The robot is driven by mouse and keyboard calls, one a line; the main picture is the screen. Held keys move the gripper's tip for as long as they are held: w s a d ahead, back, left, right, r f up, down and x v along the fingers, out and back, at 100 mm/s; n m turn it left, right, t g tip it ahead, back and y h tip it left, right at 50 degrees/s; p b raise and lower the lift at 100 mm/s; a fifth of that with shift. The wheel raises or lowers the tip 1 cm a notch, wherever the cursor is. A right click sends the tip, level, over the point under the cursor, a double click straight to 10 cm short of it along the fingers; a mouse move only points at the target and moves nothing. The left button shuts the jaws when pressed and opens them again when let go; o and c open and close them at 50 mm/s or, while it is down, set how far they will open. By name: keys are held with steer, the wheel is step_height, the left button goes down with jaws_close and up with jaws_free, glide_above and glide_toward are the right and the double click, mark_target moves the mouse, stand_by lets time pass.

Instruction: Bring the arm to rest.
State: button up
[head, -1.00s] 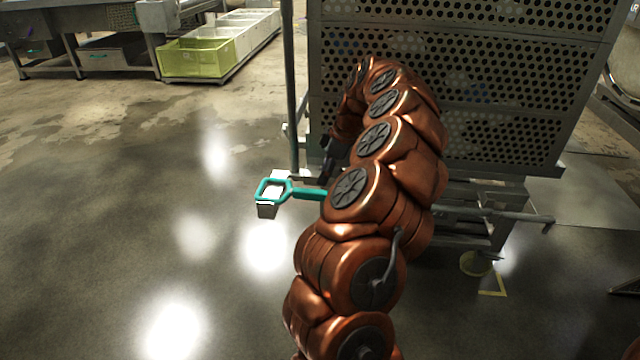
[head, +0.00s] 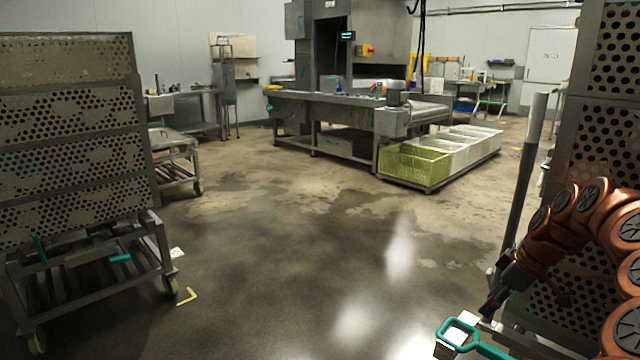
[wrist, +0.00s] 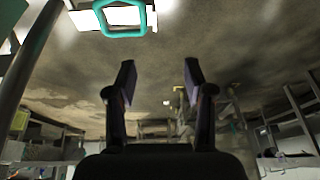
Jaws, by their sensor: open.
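My arm (head: 575,225) is copper-coloured and bends down at the right edge of the head view. My gripper (head: 487,312) hangs at its end, small and dark, beside a perforated metal cart and above a teal handle (head: 455,333). In the wrist view my gripper (wrist: 158,85) shows two dark fingers spread apart with nothing between them. The wrist picture looks upside down, with floor across its top. The teal handle (wrist: 123,30) shows there at the top, apart from the fingers.
The perforated cart (head: 612,60) with an upright grey post (head: 524,180) stands close at the right. Another perforated cart (head: 75,150) stands at the left. A yellow-green crate (head: 412,168) sits with white crates by a conveyor (head: 350,108). The middle floor is clear.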

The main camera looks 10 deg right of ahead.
steer(key=s+a+r+g+p, duration=0.1)
steer(key=s+a+r+p, duration=0.3)
steer(key=a+r+p, duration=0.6)
steer(key=s+a+r+g+p, duration=0.1)
steer(key=s+a+r+p, duration=0.4)
steer(key=a+r, duration=0.75)
steer(key=s+a+r+m+g+h+p, duration=0.1)
steer(key=s+a+r+m+p, duration=0.1)
steer(key=s+p, duration=0.4)
steer(key=s+a+r+m+g+h+p, duration=0.1)
steer(key=s+a+r+m+p, duration=0.1)
steer(key=s+r+p, duration=0.3)
steer(key=s+a+r+m+p, duration=0.2)
steer(key=s+r+m+p, duration=0.1)
steer(key=s+p, duration=0.5)
steer(key=shift+s+a+r+g+h, duration=0.4)
steer(key=shift+s+r, duration=0.05)
steer(key=shift+s, duration=0.55)
